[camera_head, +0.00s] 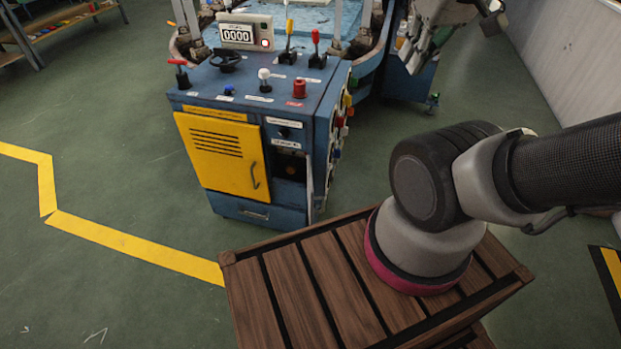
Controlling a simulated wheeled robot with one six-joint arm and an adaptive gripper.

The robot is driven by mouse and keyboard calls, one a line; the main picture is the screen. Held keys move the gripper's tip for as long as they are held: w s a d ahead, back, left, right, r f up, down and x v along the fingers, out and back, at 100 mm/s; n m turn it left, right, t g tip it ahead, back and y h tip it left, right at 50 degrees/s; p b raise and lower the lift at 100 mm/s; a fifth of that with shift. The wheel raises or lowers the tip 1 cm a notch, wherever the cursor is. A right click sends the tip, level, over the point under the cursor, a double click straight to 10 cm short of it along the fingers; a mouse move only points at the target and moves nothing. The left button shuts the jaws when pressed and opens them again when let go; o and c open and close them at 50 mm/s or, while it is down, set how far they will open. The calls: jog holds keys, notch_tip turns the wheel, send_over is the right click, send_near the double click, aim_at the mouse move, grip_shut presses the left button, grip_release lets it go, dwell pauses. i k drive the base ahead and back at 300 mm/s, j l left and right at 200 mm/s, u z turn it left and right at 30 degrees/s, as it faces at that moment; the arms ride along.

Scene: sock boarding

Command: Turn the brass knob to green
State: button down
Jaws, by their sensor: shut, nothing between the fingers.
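A blue control cabinet (255,103) with a yellow louvred door (215,155) stands left of centre. No knob reads clearly as brass. A small dark knob (283,132) sits on the front panel, above a dark recess (290,167) with something brownish inside, too small to make out. Several coloured knobs on the cabinet's right side show only edge-on. No green mark for a knob can be made out. My gripper (412,62) is at the top right, shut and empty, pointing down and apart from the cabinet, to its right. Its fingertips are hard to see.
The cabinet top holds a counter reading 0000 (238,35), a black handwheel (226,60), yellow and red levers (315,48) and a red button (299,88). Machinery stands behind. A slatted wooden top (300,290) lies under my arm. Green floor is clear at left.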

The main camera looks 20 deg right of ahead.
aim_at(290, 169)
jog(key=i+z, duration=0.1)
jog(key=z, duration=0.35)
jog(key=i+z, duration=0.15)
jog(key=z, duration=0.35)
jog(key=i+z, duration=0.1)
jog(key=z, duration=0.35)
jog(key=i+l+z, duration=0.15)
jog(key=z, duration=0.3)
jog(key=i+z, duration=0.25)
jog(key=z, duration=0.25)
jog(key=i+l+u, duration=0.3)
jog(key=i, duration=0.25)
jog(key=u, duration=0.45)
jog(key=i+u, duration=0.1)
jog(key=u, duration=0.35)
jog(key=l+u, duration=0.1)
jog(key=u, duration=0.4)
jog(key=l+u, duration=0.1)
jog(key=u, duration=0.35)
jog(key=i+l+u, duration=0.1)
jog(key=u, duration=0.8)
jog(key=l+u, duration=0.15)
jog(key=u, duration=0.75)
jog(key=i+j+u, duration=0.15)
jog(key=i+u, duration=0.15)
jog(key=u, duration=0.15)
jog(key=i+j+u, duration=0.1)
jog(key=i+u, duration=0.3)
jog(key=i, duration=2.2)
